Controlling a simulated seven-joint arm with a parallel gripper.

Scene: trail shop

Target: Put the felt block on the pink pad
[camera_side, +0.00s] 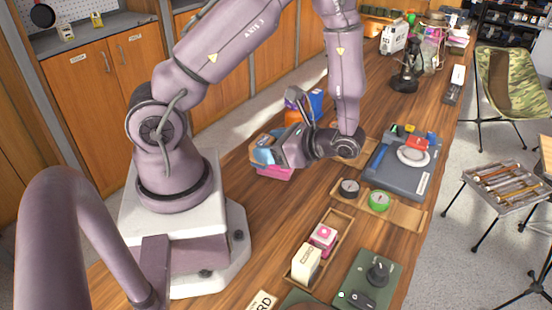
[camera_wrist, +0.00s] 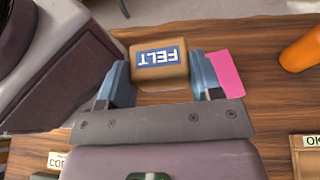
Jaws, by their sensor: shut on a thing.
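The felt block (camera_wrist: 160,66) is tan with a blue label reading FELT, seen upside down in the wrist view. My gripper (camera_wrist: 160,80) is shut on it, with one blue finger on each side. The pink pad (camera_wrist: 226,72) shows just right of the right finger; part of it may be hidden behind the gripper. In the side view the pink pad (camera_side: 277,174) shows just below my gripper (camera_side: 262,153). The block is largely hidden there by the fingers. I cannot tell the height of the block above the pad.
An orange object (camera_wrist: 304,50) stands right of the pad in the wrist view. In the side view a blue container (camera_side: 315,101) stands behind my gripper. A grey-blue case (camera_side: 397,180) and a wooden tray (camera_side: 337,218) with boxes lie to the right and front.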

